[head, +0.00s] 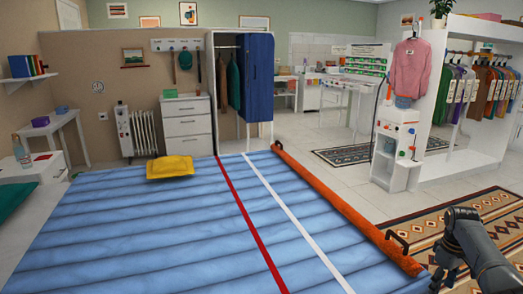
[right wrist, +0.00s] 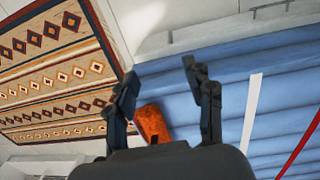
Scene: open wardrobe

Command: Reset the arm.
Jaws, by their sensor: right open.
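My right arm comes in at the lower right of the head view, and its dark gripper (head: 447,272) is beside the near end of the orange padded roll (head: 335,198). In the right wrist view the gripper (right wrist: 160,68) is open, its two fingers apart. An end of the orange roll shows between and below the fingers (right wrist: 152,122), and I see nothing held. My left arm and gripper are not in the head view.
A wide blue quilted surface (head: 130,235) with red and white stripes fills the foreground, a yellow cushion (head: 170,167) on it. The open wardrobe (head: 211,95) stands behind. A white cabinet (head: 395,150), patterned rug (head: 450,225) and clothes rack (head: 485,90) are at right. Tiled floor is clear between.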

